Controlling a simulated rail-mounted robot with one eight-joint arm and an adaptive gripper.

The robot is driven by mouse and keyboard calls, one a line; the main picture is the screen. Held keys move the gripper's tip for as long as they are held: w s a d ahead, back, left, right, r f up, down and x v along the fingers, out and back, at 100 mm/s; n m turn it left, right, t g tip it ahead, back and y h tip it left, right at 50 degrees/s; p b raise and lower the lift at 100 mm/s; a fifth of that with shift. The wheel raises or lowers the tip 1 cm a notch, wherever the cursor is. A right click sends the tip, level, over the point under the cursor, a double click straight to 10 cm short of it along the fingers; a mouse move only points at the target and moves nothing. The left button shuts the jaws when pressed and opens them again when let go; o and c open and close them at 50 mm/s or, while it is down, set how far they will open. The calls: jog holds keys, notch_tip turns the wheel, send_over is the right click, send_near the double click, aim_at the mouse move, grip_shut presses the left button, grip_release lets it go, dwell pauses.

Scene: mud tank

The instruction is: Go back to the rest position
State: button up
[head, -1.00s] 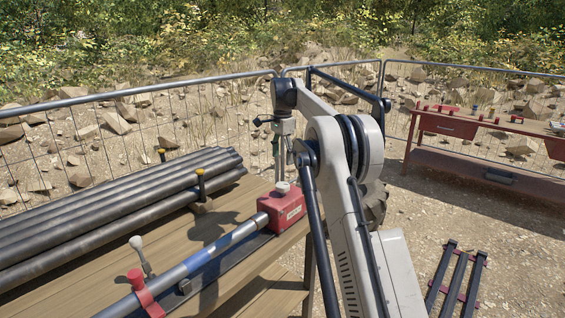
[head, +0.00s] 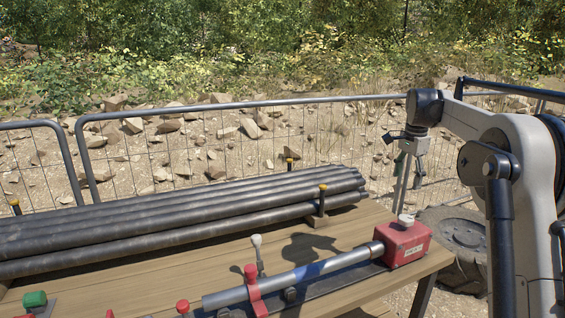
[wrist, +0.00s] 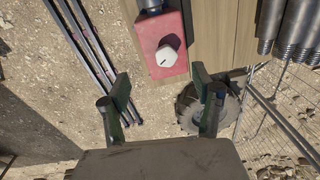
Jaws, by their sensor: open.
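My gripper (head: 408,172) hangs fingers down at the right of the head view, beyond the right end of the wooden table. In the wrist view my gripper (wrist: 160,95) shows two green-padded fingers spread wide apart with nothing between them. A red box (head: 404,243) with a pale knob stands at the table's right end, at the end of a grey pipe (head: 300,279). In the wrist view the red box (wrist: 161,45) and its white hexagonal knob lie ahead of the fingertips, apart from them.
Several dark pipes (head: 180,215) lie stacked on the wooden table (head: 215,262) between yellow-topped posts. A wire fence (head: 250,155) runs behind. A tyre (head: 458,232) lies on the ground by the table's right end. Dark rails (wrist: 82,50) lie on the ground in the wrist view.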

jog(key=s+a+r+n+t, duration=0.2)
jog(key=s+a+r+n, duration=0.15)
jog(key=s+a, duration=0.55)
jog(key=s+a+r+n+t, duration=0.1)
jog(key=s+a+r+n, duration=0.25)
jog(key=s, duration=0.85)
jog(key=s+a+f+n+t, duration=0.1)
jog(key=s+f, duration=0.3)
jog(key=s, duration=0.4)
jog(key=s+a+f+n+t, duration=0.1)
jog(key=s+a+f+n, duration=0.3)
jog(key=s, duration=0.4)
jog(key=s+a+f+n+t, duration=0.1)
jog(key=s+a+f+n, duration=0.1)
jog(key=s+f, duration=0.4)
jog(key=shift+s+a+f, duration=0.15)
jog(key=shift+s+a, duration=0.4)
jog(key=shift+s, duration=0.6)
